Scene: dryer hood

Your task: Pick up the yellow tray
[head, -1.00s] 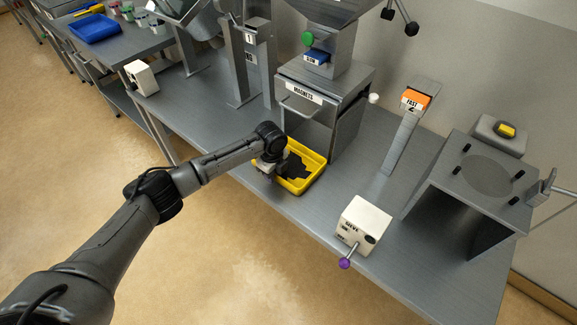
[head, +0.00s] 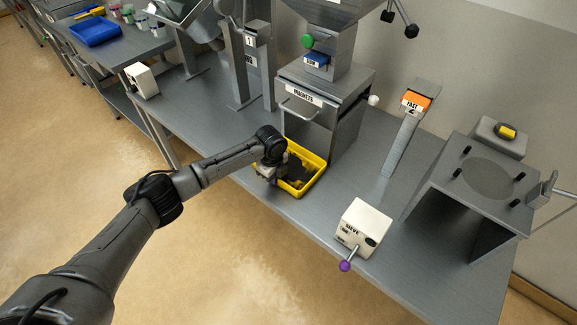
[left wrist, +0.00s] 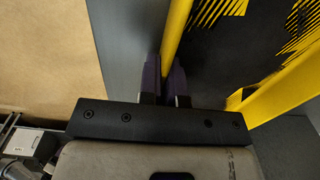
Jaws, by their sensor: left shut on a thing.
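The yellow tray (head: 312,182) is by the front edge of the steel bench, in front of the magnet housing. Its inside shows dark patches, partly shadow. My left gripper (head: 268,170) is at the tray's near left side in the head view, and my wrist hides part of the tray. In the left wrist view, the two dark fingers (left wrist: 165,78) are shut on the thin yellow tray wall (left wrist: 176,32), one finger on each side. I cannot tell whether the tray is clear of the bench. My right gripper is not in view.
The magnet housing (head: 352,120) stands close behind the tray. A white switch box (head: 362,225) with a purple-knobbed lever is to the right. A steel stand (head: 440,205) is farther right. The floor (head: 200,265) in front of the bench is clear.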

